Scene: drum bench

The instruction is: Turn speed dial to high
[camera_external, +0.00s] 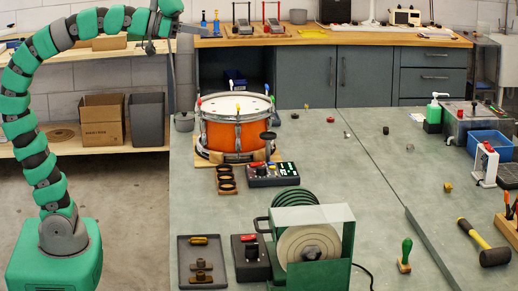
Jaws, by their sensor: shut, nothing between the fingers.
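A dark control box (237,272) stands at the front of the bench, left of the green-framed wheel machine (318,248). It carries a red part and a black knob (251,252). A second control box (272,175) with a small green display and red and black controls lies in front of the orange drum (236,123). Dial markings are too small to read, so I cannot tell which knob is the speed dial or its setting. My gripper (192,28) is shut and empty, high at the upper left, far from both boxes and touching neither.
A tray (182,281) of small parts lies at the front left. A green-handled stamp (405,255) stands right of the machine, and a mallet (485,243) lies at the right. The middle right of the bench (385,195) is largely clear.

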